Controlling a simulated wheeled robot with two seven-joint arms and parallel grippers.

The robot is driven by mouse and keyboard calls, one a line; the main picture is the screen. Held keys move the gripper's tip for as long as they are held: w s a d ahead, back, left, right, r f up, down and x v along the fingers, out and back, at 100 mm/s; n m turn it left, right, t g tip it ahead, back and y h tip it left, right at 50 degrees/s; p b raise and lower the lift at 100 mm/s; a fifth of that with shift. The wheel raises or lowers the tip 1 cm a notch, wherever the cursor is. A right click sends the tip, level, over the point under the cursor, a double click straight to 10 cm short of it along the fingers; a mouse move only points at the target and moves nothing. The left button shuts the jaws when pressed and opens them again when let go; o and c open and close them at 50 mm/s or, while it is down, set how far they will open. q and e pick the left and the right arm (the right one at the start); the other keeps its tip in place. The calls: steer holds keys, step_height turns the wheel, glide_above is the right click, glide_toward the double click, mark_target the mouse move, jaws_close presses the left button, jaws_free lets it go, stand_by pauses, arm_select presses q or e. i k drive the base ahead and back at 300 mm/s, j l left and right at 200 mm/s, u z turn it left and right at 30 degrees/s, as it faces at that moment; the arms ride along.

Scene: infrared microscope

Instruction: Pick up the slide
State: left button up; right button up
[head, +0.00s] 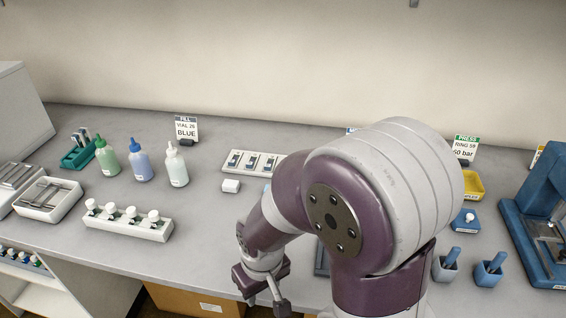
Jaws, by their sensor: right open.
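Small slide-like pieces with dark marks lie in a white holder (227,168) in the middle of the bench. One such piece (251,161) shows near the middle of the holder; I cannot tell which slide the task means. The holder's right end is hidden behind my right arm. My right gripper (264,300) is open, pointing down at the bench's front edge, nearer to me than the holder and well apart from it. Nothing shows between its fingers, though its tips run close to the bottom of the picture. My left gripper is not in view.
A blue press (540,215) and mortars (446,268) stand right.

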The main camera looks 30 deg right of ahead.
mark_target(270, 165)
steer(key=z, duration=1.1)
